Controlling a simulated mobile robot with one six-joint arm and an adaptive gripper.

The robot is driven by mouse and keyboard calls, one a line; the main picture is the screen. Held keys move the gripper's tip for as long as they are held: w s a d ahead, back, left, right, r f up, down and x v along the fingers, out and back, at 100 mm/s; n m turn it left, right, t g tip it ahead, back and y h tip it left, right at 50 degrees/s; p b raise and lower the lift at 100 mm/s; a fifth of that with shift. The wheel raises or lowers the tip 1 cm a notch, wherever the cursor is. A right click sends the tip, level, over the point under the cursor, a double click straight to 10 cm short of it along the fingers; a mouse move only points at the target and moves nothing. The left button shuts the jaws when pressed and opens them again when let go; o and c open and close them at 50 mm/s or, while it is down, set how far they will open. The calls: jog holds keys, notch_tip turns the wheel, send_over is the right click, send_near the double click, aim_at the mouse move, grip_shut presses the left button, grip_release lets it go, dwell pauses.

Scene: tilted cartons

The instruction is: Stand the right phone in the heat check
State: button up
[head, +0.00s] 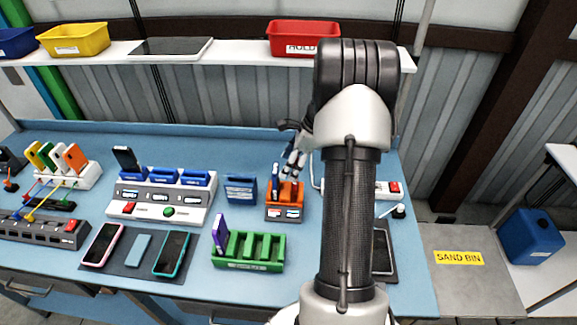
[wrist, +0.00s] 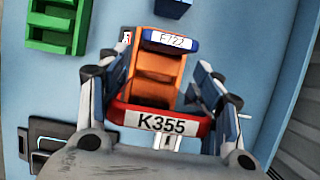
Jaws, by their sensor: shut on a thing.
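An orange rack (head: 285,214) stands mid-bench; its label is too small to read as the heat check. A blue-edged phone labelled E722 (wrist: 170,41) stands in its left slot, and shows in the head view (head: 275,183). My gripper (head: 294,165) is over the rack's right side. In the wrist view my gripper (wrist: 160,108) is shut on a red-edged phone labelled K355 (wrist: 160,122), its labelled edge facing the camera. This phone is at the rack's right end; I cannot tell whether it touches the slot floor. Empty slots (wrist: 158,75) show between the two phones.
A green rack (head: 247,266) with one purple phone stands front left. A blue holder (head: 240,190) is just left of the orange rack.

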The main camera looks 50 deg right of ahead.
jog(key=shift+w+d+f+b, duration=0.15)
jog(key=shift+f+b, duration=1.05)
jog(key=shift+f, duration=0.95)
jog(key=shift+w+d+f+b, duration=0.15)
jog(key=shift+f+b, duration=1.05)
jog(key=shift+f, duration=0.9)
jog(key=shift+a+f, duration=0.1)
jog(key=shift+f, duration=0.15)
jog(key=o, duration=1.1)
jog(key=shift+c, duration=0.2)
